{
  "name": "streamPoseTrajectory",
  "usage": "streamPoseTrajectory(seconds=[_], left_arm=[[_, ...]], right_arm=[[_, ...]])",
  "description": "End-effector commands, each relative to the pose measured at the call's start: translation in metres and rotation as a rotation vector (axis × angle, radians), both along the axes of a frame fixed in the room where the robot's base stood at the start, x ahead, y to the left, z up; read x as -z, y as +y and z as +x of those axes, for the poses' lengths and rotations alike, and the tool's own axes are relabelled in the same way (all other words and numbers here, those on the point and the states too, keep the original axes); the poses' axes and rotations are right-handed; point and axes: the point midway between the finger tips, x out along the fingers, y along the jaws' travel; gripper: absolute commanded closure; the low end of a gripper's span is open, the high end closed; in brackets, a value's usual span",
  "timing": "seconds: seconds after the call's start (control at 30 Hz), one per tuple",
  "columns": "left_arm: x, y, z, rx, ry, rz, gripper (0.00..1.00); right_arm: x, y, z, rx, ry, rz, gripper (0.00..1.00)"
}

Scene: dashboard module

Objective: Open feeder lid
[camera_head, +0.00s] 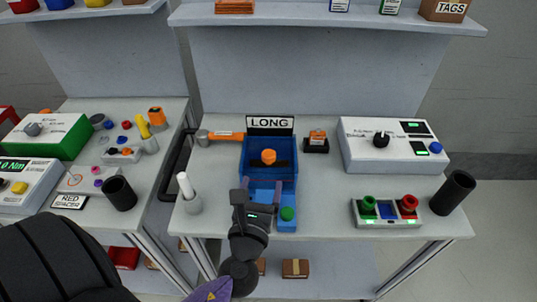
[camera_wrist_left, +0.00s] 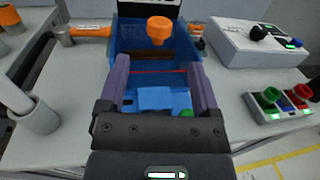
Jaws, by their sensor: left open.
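The blue feeder (camera_head: 256,180) stands on the right bench under a "LONG" sign (camera_head: 270,122). An orange knob (camera_head: 269,156) shows over its open-looking top; in the left wrist view the knob (camera_wrist_left: 159,27) stands up beyond my fingers. I cannot make out the lid's outline clearly. My left gripper (camera_head: 262,184) is open at the feeder's front end, its purple fingers apart and pointing toward the knob. Nothing is between the fingertips in the left wrist view (camera_wrist_left: 158,68). A green button (camera_head: 288,213) sits at the feeder's front right. My right gripper is not in view.
An orange-handled hammer (camera_head: 225,136) lies left of the feeder. A white holder (camera_head: 193,204) stands at front left. A control box (camera_head: 390,150), a button panel (camera_head: 387,212) and a dark cup (camera_head: 453,193) stand to the right. A shelf (camera_head: 330,18) is above.

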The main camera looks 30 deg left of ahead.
Motion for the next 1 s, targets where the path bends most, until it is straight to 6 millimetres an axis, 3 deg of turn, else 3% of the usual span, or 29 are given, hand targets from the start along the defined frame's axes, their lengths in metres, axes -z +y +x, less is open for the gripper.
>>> streamPoseTrajectory(seconds=[0.2,0.4,0.77,1.0], left_arm=[[-0.002,0.019,0.046,-0.003,-0.005,-0.003,0.19],[-0.001,0.031,0.073,-0.004,-0.004,-0.007,0.19],[-0.001,0.034,0.080,-0.004,-0.003,-0.009,0.19],[-0.001,0.034,0.080,-0.004,-0.003,-0.010,0.69]], right_arm=[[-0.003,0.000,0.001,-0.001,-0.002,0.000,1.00],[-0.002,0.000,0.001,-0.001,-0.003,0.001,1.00],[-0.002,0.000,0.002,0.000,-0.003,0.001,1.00],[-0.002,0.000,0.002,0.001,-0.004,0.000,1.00]])
